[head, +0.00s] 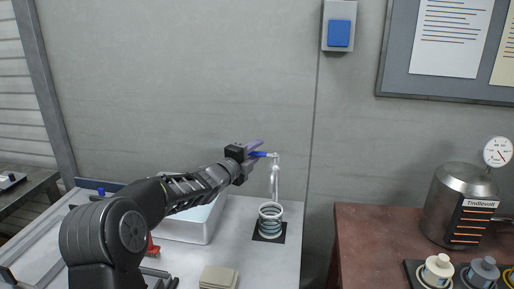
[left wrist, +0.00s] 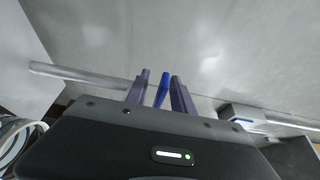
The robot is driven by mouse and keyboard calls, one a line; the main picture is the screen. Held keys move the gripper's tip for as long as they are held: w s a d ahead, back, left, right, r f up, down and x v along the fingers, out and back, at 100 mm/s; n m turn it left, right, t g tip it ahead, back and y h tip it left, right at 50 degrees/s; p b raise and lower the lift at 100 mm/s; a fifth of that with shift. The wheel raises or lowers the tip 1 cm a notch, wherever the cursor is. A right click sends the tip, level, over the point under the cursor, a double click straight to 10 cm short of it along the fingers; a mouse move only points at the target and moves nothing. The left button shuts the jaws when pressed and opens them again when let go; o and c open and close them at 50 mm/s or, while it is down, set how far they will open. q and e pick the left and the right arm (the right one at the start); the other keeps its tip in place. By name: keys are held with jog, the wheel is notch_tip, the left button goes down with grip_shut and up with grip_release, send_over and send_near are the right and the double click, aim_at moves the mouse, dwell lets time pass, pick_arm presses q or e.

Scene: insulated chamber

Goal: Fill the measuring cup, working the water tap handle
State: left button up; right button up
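The water tap (head: 275,170) stands against the back wall, a pale thin pipe with a blue handle (head: 262,154) at its top. The measuring cup (head: 270,220), clear with pale rings, stands upright on a dark square mat below the tap. I cannot tell whether water is running or how full the cup is. My left gripper (head: 256,148) is at the handle. In the left wrist view the blue handle (left wrist: 163,90) lies between the two purple fingers (left wrist: 160,92), with a gap showing on the left side. The cup's rim (left wrist: 18,135) shows at lower left. My right gripper is out of view.
A white basin (head: 195,228) sits on the pale counter behind my left arm. A beige block (head: 218,277) lies at the counter's front. A reddish table (head: 375,240) with a metal boiler (head: 460,207) and several small jars stands at right, across a gap.

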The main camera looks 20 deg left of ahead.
pick_arm(q)
jog(key=shift+w, duration=0.25)
grip_shut()
jog(key=shift+d+f, duration=0.1)
dwell(1.2)
